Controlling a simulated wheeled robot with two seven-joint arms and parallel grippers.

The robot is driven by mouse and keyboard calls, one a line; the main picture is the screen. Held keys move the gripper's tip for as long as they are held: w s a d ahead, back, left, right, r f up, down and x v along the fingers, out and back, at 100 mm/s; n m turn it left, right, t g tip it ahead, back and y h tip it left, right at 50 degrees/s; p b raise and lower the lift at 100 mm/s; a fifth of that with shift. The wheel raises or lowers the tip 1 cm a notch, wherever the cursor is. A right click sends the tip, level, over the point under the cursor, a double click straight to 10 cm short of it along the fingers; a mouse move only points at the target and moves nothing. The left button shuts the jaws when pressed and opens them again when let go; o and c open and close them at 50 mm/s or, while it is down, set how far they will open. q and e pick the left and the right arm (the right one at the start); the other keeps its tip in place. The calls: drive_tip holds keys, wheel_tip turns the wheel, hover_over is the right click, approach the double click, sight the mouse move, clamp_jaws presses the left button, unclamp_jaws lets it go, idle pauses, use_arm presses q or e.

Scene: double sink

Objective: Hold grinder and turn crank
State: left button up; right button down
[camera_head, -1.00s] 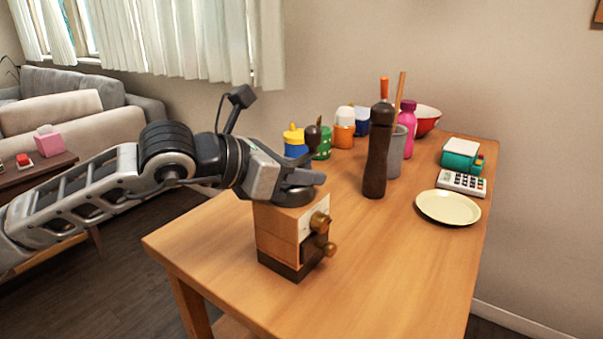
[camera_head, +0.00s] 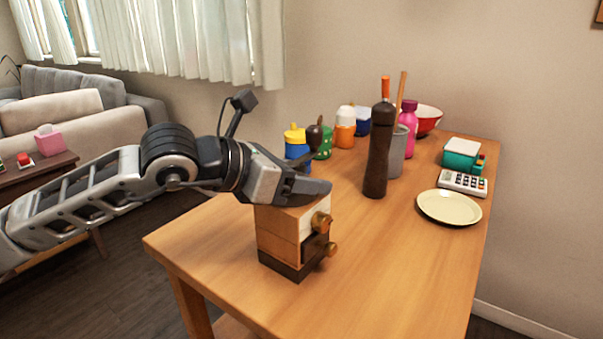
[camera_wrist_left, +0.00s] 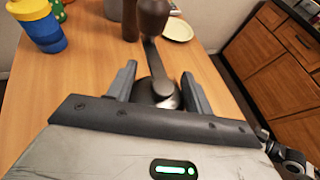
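The grinder (camera_head: 280,238) is a wooden box with a dark base and brass-coloured knobs on its front, upright near the table's front left corner. Its dark crank knob (camera_head: 315,135) shows behind my left gripper (camera_head: 318,188), which is at the top of the box. In the left wrist view the crank arm (camera_wrist_left: 153,58) runs from the brown knob (camera_wrist_left: 153,15) to a metal dome (camera_wrist_left: 157,92). My left gripper (camera_wrist_left: 158,80) is open, its fingers on either side of the dome; contact is unclear.
A tall dark pepper mill (camera_head: 377,150) stands behind the grinder. A plate (camera_head: 449,207), a calculator (camera_head: 462,183) and a teal scale (camera_head: 461,155) are at the right. Jars, including a blue-yellow one (camera_head: 296,143), line the back. The table front (camera_head: 390,270) is clear.

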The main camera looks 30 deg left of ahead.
use_arm(q)
drive_tip(key=shift+r, duration=0.1)
drive_tip(key=shift+v, duration=2.05)
drive_tip(key=shift+s+a+r, duration=0.2)
drive_tip(key=shift+s+a, duration=0.1)
drive_tip(key=shift+s, duration=0.35)
drive_tip(key=shift+v, duration=0.95)
